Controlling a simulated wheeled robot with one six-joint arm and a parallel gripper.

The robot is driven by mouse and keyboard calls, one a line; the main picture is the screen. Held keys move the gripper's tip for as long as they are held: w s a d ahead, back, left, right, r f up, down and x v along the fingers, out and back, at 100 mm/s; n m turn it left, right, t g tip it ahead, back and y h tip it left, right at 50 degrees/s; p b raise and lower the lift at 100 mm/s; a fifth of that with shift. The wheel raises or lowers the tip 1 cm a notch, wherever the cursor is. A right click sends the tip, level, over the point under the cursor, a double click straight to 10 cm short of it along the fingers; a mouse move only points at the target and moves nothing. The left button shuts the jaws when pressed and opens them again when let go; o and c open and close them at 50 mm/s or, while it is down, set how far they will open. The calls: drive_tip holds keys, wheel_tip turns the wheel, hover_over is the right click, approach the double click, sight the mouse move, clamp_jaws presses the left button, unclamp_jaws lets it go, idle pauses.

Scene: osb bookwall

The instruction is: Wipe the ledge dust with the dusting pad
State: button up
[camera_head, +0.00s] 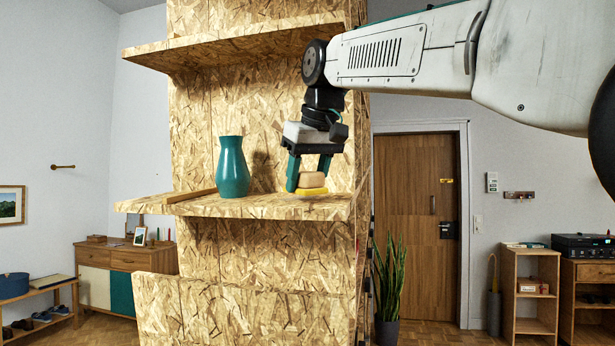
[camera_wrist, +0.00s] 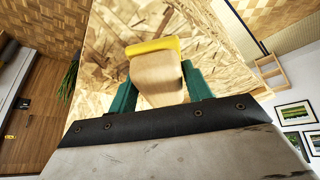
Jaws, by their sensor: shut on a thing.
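The dusting pad (camera_head: 312,184) has a pale wooden grip block and a yellow underside. My gripper (camera_head: 309,178) points down at the right end of the middle ledge (camera_head: 275,207), with its green fingers shut on the block. In the wrist view the pad (camera_wrist: 155,75) shows between the two fingers (camera_wrist: 158,88), yellow edge outward. The pad is at or just above the ledge's front right part; I cannot tell if it touches. I cannot make out dust on the speckled board.
A teal vase (camera_head: 232,168) stands on the ledge left of my gripper, with a wooden strip (camera_head: 191,196) lying farther left. An upper shelf (camera_head: 235,43) overhangs the ledge. The ledge is clear between vase and pad.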

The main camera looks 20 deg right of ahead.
sight(307, 198)
drive_tip(key=shift+w+d+f, duration=0.1)
drive_tip(key=shift+f, duration=0.8)
drive_tip(key=shift+w+d+r, duration=0.15)
drive_tip(key=shift+w+d, duration=0.8)
drive_tip(key=shift+w, duration=0.35)
drive_tip(key=shift+w+d+r, duration=0.1)
drive_tip(key=shift+w+d, duration=0.8)
drive_tip(key=shift+w, duration=0.35)
drive_tip(key=shift+w+d+r, duration=0.15)
drive_tip(key=shift+w+d, duration=0.8)
drive_tip(key=shift+w, duration=0.35)
drive_tip(key=shift+w+r, duration=0.1)
drive_tip(key=shift+w, duration=0.05)
drive_tip(key=shift+c, duration=0.6)
drive_tip(key=shift+w+a+r, duration=0.1)
drive_tip(key=shift+w+a, duration=0.05)
drive_tip(key=shift+w, duration=0.05)
drive_tip(key=shift+c, duration=1)
drive_tip(key=shift+w+a, duration=0.3)
drive_tip(key=shift+a, duration=0.1)
drive_tip(key=shift+s+a+f, duration=0.25)
drive_tip(key=shift+s+a, duration=0.3)
drive_tip(key=shift+s, duration=0.15)
drive_tip(key=shift+s+a+f, duration=0.2)
drive_tip(key=shift+s+a, duration=0.35)
drive_tip(key=shift+s, duration=0.15)
